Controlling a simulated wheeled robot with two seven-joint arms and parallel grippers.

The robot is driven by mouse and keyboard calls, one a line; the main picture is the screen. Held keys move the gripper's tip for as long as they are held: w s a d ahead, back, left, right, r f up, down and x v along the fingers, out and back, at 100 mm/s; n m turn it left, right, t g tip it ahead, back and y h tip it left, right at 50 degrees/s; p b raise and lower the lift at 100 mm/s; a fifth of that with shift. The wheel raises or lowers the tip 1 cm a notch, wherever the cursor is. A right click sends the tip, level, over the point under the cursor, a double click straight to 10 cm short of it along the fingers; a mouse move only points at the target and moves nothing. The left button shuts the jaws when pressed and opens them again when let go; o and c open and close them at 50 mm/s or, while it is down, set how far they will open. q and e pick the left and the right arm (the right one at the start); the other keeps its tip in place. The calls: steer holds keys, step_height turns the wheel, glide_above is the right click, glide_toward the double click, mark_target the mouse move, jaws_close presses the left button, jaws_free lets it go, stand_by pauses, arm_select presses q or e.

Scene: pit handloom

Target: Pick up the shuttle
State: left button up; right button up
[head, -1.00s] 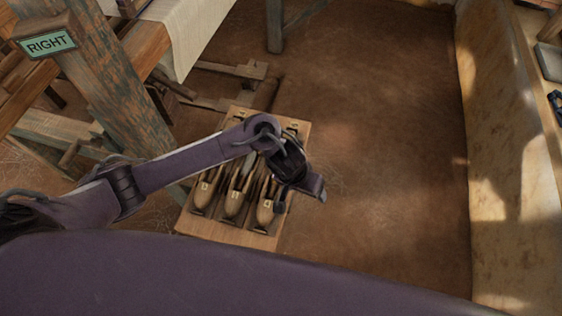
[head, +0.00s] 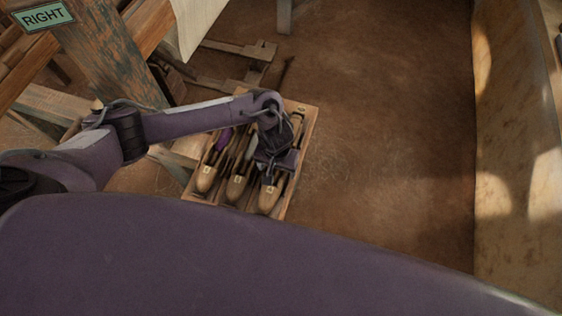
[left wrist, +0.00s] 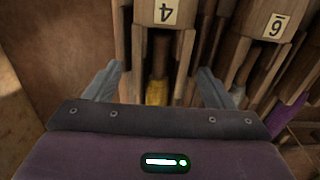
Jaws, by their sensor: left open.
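Three wooden shuttles lie side by side in a wooden tray (head: 305,140) in the head view: a left one (head: 205,180) with purple thread, a middle one (head: 236,188) and a right one (head: 268,200). My left gripper (head: 275,165) is over the right shuttle and hides its middle. In the left wrist view my left gripper (left wrist: 158,72) is open, its fingers on either side of a shuttle marked 4 (left wrist: 146,12) with yellow thread. The neighbouring shuttle (left wrist: 254,25) has a label reading 6 or 9. Finger contact cannot be told. My right gripper is not in view.
The loom's wooden post (head: 115,60) with a RIGHT sign (head: 43,15) and hanging cloth (head: 197,25) stand left of the tray. A pale wall (head: 520,150) runs along the right. The brown floor (head: 390,120) between is clear.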

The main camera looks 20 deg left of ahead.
arm_select(q)
steer(key=c, duration=1.1)
steer(key=shift+c, duration=0.7)
steer(key=shift+r, duration=0.1)
